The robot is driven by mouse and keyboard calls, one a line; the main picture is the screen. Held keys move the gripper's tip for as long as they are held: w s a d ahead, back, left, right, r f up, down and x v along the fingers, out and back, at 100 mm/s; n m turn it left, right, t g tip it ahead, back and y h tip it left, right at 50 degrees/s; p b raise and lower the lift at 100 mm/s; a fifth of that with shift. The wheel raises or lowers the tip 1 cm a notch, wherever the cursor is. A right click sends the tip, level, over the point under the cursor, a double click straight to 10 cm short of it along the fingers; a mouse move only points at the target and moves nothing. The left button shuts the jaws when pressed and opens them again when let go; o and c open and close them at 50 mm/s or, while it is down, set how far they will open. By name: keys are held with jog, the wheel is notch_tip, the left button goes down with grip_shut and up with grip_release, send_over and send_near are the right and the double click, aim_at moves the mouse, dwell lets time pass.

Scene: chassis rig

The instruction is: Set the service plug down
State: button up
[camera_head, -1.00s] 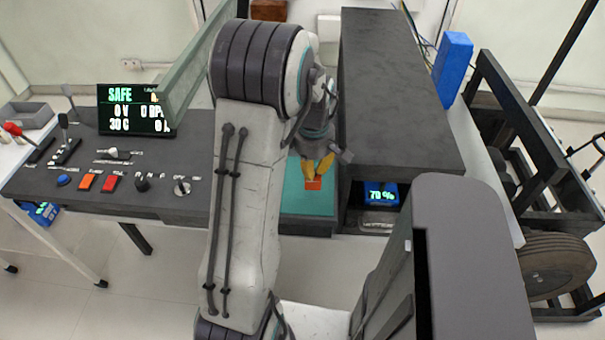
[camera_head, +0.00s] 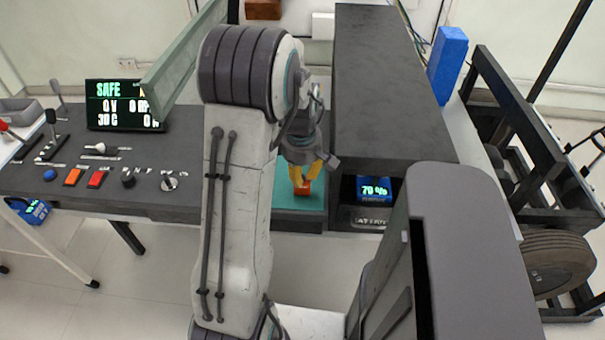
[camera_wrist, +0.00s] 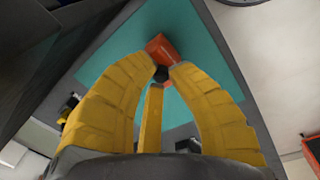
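The service plug (camera_head: 302,188) is a small orange block. It is under the yellow fingers of my gripper (camera_head: 308,174), over the teal mat (camera_head: 314,202) on the bench. In the wrist view the orange plug (camera_wrist: 163,46) is at the fingertips, with a dark round part between them. My gripper (camera_wrist: 165,70) is shut on it. Teal mat (camera_wrist: 208,50) shows all round the plug. I cannot tell whether the plug touches the mat. My arm hides part of the bench and mat in the head view.
A dark housing (camera_head: 385,90) stands right of the mat, with a blue battery unit (camera_head: 375,189) reading about 70 % beneath. The control panel (camera_head: 120,188) with buttons and levers lies left. A display (camera_head: 125,104) reads SAFE. A blue block (camera_head: 447,65) stands at the back right.

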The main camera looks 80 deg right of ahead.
jog(key=o, duration=0.3)
notch_tip(320, 180, up, 12)
jog(key=a, duration=0.1)
jog(key=w+a+r+n+t, duration=0.1)
jog(key=w+a, duration=0.7)
jog(key=w, duration=0.3)
jog(key=w+a+r+n, duration=0.1)
jog(key=w+a+r, duration=0.1)
jog(key=w+a, duration=0.65)
jog(key=w+a+f+n+t, duration=0.1)
jog(key=a, duration=1)
jog(key=a+f+n+t+y, duration=0.1)
jog(key=a+f, duration=0.1)
jog(key=a, duration=0.9)
jog(key=shift+w+a+b, duration=0.2)
jog(key=shift+w+b, duration=0.1)
jog(key=shift+w, duration=0.05)
